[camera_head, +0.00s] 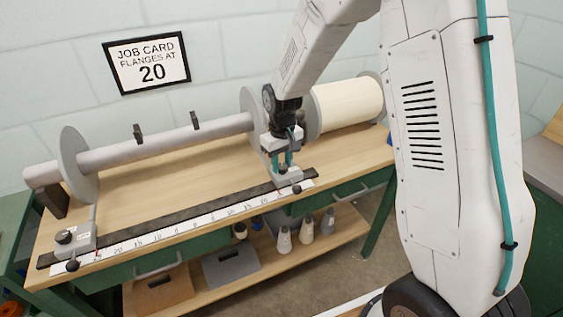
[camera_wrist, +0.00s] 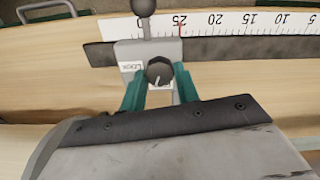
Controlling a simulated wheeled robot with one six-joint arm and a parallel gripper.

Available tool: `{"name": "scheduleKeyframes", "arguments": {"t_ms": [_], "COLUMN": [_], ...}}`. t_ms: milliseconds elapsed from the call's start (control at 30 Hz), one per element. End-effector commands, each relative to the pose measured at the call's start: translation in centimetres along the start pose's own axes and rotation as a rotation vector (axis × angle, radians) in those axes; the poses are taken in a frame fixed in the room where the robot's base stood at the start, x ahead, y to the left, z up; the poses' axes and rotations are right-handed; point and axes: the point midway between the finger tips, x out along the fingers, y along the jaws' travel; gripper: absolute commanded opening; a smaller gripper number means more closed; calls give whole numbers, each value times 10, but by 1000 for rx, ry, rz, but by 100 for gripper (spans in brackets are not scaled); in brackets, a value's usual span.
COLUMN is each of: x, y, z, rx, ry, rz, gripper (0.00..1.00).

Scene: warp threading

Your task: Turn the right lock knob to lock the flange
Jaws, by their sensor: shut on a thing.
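The right lock knob (camera_wrist: 159,71) is a dark round knob with a pale line on its top, on a grey carriage block (camera_wrist: 128,52) marked "LOCK". My gripper (camera_wrist: 159,82) is shut on the knob, one teal finger on each side. In the head view my gripper (camera_head: 283,163) points down over the right carriage (camera_head: 288,181) and mostly hides the knob. The right flange (camera_head: 249,98) is a grey disc on the shaft, partly behind my arm. A red line (camera_wrist: 180,28) shows by the 25 on the scale (camera_wrist: 225,22).
The left flange (camera_head: 74,150) has its own carriage and knob (camera_head: 64,237) at the rail's left end. A cream roll (camera_head: 348,103) lies right of my gripper. A job card (camera_head: 147,62) reads "flanges at 20". Several cones (camera_head: 306,230) stand on the lower shelf.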

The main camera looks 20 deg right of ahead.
Motion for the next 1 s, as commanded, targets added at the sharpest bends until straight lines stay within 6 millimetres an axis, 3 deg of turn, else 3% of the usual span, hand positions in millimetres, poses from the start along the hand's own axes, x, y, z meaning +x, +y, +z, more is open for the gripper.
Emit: {"name": "scheduleKeyframes", "arguments": {"t_ms": [1000], "x": [-1], "y": [2], "z": [0], "rx": [937], "ry": [3], "rz": [-1], "gripper": [8]}}
